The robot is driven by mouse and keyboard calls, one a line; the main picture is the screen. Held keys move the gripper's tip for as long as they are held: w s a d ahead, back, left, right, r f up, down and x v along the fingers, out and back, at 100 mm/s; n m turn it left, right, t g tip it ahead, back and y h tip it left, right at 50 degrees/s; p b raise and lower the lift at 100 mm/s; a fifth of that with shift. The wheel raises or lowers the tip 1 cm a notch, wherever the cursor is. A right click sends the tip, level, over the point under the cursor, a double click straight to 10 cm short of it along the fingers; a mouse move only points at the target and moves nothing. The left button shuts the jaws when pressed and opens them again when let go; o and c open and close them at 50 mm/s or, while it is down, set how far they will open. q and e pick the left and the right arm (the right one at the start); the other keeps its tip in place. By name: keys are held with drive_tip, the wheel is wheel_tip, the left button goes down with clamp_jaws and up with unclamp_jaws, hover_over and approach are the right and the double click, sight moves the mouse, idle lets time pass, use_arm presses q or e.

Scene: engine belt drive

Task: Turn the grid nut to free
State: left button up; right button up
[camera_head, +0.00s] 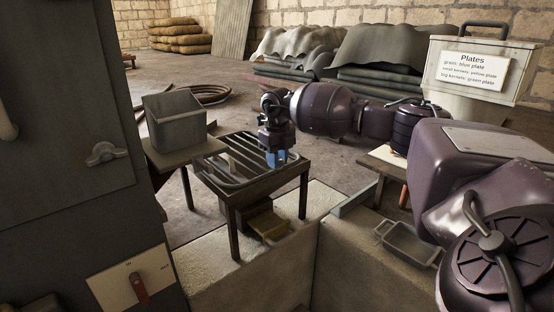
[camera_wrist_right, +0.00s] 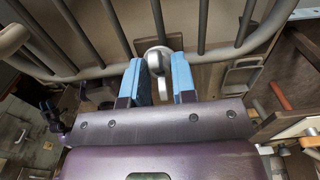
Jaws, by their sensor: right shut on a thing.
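The grid (camera_head: 238,163) is a rack of rounded metal bars on a dark wooden stand; its bars also cross the top of the right wrist view (camera_wrist_right: 108,28). The grid nut (camera_wrist_right: 157,62) is a pale, rounded metal piece at the grid's edge. My right gripper (camera_head: 277,158) points down at the right end of the grid. In the right wrist view its blue fingers (camera_wrist_right: 162,80) stand on either side of the nut and are shut on it. In the head view the gripper hides the nut. My left gripper is not in view.
A grey cabinet with a wing-shaped knob (camera_head: 106,153) and a red-handled switch (camera_head: 139,290) stands at the left. A grey bin (camera_head: 175,122) sits beside the grid. A metal tray (camera_head: 408,243) lies at the lower right. A white container with a Plates sign (camera_head: 474,70) stands behind my arm.

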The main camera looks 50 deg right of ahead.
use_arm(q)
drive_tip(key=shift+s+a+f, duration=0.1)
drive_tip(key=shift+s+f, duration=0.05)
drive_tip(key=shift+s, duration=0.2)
use_arm(e)
drive_tip(key=o, duration=0.9)
drive_tip(key=shift+r, duration=0.3)
use_arm(q)
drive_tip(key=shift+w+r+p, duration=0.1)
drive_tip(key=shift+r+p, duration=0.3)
drive_tip(key=shift+p, duration=0.1)
use_arm(e)
wheel_tip(320, 180, up, 10)
drive_tip(key=shift+r, duration=0.15)
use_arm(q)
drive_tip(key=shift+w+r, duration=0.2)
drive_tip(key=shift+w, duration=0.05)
